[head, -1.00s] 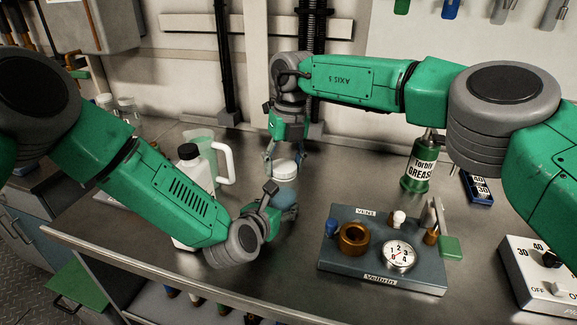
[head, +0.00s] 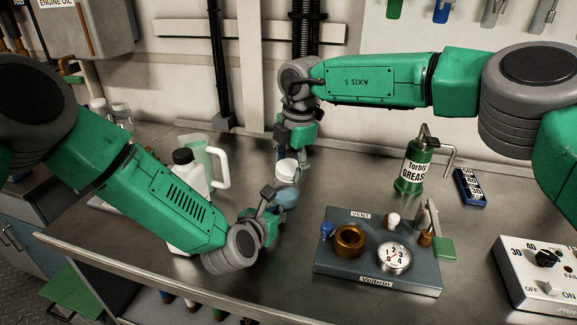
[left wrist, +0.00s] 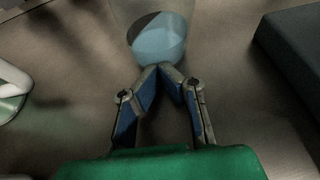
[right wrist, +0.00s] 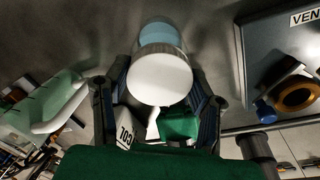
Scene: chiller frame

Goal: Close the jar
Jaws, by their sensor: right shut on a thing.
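The jar (head: 287,196) is a clear vessel with blue contents, standing near the middle of the bench. The left wrist view shows it (left wrist: 158,42) just beyond my left fingertips. My right gripper (right wrist: 160,88) is shut on the round white lid (right wrist: 160,78). In the head view the lid (head: 286,169) is directly above the jar; I cannot tell whether it is seated on the rim. My left gripper (left wrist: 165,70) has its fingertips drawn together beside the jar, with nothing visible between them; it is low at the jar's left in the head view (head: 272,208).
A white bottle (head: 190,172) and a translucent green jug (head: 215,160) stand left of the jar. A grey block with gauge and brown ring (head: 330,272) lies to the right. A grease can (head: 412,170) and a switch box (head: 535,270) stand farther right.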

